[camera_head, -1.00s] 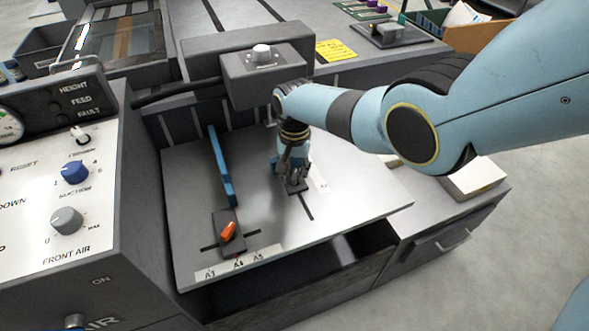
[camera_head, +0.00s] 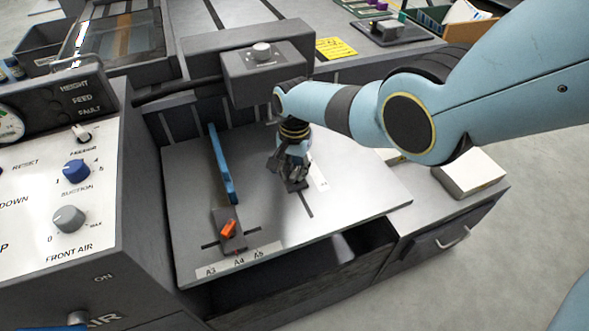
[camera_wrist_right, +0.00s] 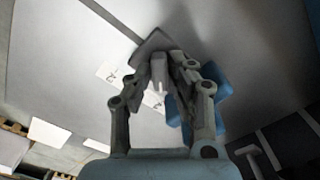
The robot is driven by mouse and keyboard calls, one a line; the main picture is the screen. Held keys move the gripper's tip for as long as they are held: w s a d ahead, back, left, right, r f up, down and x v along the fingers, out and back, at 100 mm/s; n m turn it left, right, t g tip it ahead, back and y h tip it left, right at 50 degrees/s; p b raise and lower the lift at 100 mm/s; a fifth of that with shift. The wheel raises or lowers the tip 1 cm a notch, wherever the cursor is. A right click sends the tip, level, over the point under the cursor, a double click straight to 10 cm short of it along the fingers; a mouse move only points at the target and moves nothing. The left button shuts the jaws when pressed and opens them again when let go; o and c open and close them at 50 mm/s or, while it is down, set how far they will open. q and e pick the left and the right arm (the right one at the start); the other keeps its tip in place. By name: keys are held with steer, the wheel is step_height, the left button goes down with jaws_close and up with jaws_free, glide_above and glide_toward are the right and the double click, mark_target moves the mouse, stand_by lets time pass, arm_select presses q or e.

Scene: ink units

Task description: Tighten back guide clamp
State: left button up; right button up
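The back guide clamp sits on a dark base plate (camera_head: 297,185) on the slot of the grey feed table (camera_head: 345,215), and my right gripper (camera_head: 293,165) hides most of it in the head view. In the right wrist view the two fingers of my right gripper (camera_wrist_right: 165,75) point down on either side of a pale grey upright part (camera_wrist_right: 158,72) above the dark plate (camera_wrist_right: 152,45). I cannot tell whether both fingers press on it. A blue part (camera_wrist_right: 175,110) shows behind the right finger. My left gripper is not in view.
A blue guide bar (camera_head: 221,165) and a second clamp with an orange lever (camera_head: 229,229) stand left of my gripper. A grey box with a knob (camera_head: 262,62) overhangs the table behind my wrist. The control panel (camera_head: 60,190) is at the left. The table's front right is clear.

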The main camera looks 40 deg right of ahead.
mark_target(295, 173)
steer(key=o, duration=0.3)
step_height(295, 173, up, 12)
stand_by(0.7)
stand_by(0.3)
